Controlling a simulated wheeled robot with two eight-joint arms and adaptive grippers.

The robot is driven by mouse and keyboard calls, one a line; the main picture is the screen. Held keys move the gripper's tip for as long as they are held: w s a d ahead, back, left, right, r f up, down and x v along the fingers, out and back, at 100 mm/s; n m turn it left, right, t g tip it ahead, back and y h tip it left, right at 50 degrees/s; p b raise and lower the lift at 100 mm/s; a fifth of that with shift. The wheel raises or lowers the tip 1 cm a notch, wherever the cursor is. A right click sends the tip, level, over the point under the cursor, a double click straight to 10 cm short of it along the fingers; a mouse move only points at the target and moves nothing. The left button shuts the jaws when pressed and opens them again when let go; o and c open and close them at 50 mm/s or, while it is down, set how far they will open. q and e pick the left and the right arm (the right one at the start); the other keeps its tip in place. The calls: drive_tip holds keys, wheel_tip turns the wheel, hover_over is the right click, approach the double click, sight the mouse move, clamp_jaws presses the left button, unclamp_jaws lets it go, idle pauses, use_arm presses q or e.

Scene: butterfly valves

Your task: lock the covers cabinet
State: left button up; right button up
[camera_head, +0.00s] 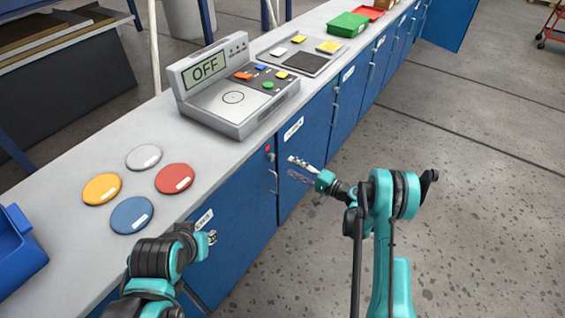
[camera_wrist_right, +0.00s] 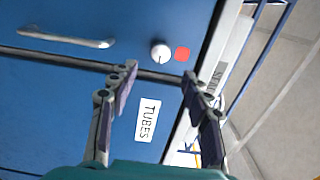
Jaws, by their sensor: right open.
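A blue cabinet door (camera_head: 232,215) left of the seam carries a white label (camera_head: 204,219) that I cannot read clearly. In the right wrist view this door (camera_wrist_right: 130,20) has a silver handle (camera_wrist_right: 66,38), a round pale lock knob (camera_wrist_right: 160,53) and a red square (camera_wrist_right: 183,54) beside the knob. The door appears shut. My right gripper (camera_head: 291,168) is open and empty in front of the doors, right of the knob. In the wrist view its fingers (camera_wrist_right: 160,80) straddle the area just below the knob, apart from it. My left gripper (camera_head: 211,238) is near the label; its fingers are too small to judge.
The neighbouring blue door is labelled TUBES (camera_wrist_right: 148,120). The grey counter (camera_head: 60,160) above holds coloured discs (camera_head: 132,215), a device reading OFF (camera_head: 240,88), a green tray (camera_head: 347,24) and a blue bin (camera_head: 20,250).

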drive_tip(key=shift+v, duration=1.75)
drive_tip(key=s+a+r+n+g+h, duration=0.1)
drive_tip(key=s+r+n+g+h, duration=0.1)
drive_tip(key=s+r+h, duration=0.4)
drive_tip(key=s+r+n+g+h, duration=0.1)
drive_tip(key=s+r, duration=0.3)
drive_tip(key=r, duration=0.5)
drive_tip(key=s+d+n+h, duration=0.2)
drive_tip(key=s+d+h, duration=0.1)
drive_tip(key=s, duration=0.8)
drive_tip(key=s+d+r+n+h, duration=0.1)
drive_tip(key=s+d+h, duration=0.3)
drive_tip(key=s, duration=0.8)
drive_tip(key=shift+d+n+g+h, duration=0.3)
drive_tip(key=shift+d+n, duration=0.4)
drive_tip(key=shift+d, duration=0.2)
drive_tip(key=shift+r, duration=0.1)
